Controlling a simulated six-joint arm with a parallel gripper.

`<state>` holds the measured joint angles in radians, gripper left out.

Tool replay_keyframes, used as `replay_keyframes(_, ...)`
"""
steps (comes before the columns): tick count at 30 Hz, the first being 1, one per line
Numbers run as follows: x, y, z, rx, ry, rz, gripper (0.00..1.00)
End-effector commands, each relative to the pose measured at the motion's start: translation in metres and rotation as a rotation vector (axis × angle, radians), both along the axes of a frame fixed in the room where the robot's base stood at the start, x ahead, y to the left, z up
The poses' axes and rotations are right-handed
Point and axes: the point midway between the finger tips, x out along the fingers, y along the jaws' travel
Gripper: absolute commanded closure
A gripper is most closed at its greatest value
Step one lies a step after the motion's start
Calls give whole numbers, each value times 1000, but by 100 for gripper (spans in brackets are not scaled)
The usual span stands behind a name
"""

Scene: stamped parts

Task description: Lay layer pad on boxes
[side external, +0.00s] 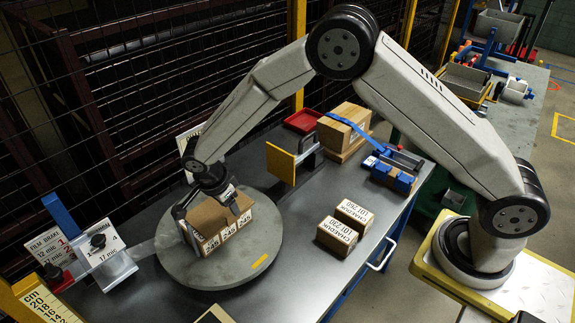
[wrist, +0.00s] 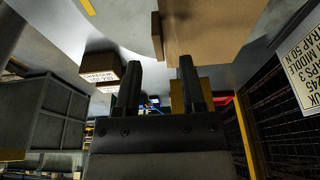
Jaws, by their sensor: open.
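A group of labelled brown boxes (side external: 222,238) stands on the round grey turntable (side external: 185,270) in the side view. A plain brown face (side external: 205,216) shows at their top left; I cannot tell whether it is the layer pad or bare cardboard. My gripper (side external: 207,203) is at the boxes' upper edge, pointing down, its fingers apart. In the wrist view my gripper (wrist: 160,85) is open, with nothing visible between the fingertips. A large brown cardboard surface (wrist: 210,30) lies just beyond them. The gripper partly hides the boxes' tops in the side view.
Clear film stretches from the film stand (side external: 105,258) to the boxes' left side. Two small boxes (side external: 337,236) sit on the bench to the right. A strapped carton (side external: 343,132), red tray (side external: 303,121) and yellow panel (side external: 281,164) stand behind. Wire fencing (side external: 120,90) runs along the back.

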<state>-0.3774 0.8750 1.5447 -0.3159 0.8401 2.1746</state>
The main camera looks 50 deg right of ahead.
Motion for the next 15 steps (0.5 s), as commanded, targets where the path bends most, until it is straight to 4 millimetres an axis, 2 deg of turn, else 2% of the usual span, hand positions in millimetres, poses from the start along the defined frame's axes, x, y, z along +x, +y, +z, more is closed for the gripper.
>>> replay_keyframes(6, 0, 8, 28, 1, -2, 1, 48)
replay_keyframes(15, 0, 12, 45, 0, 0, 1, 48)
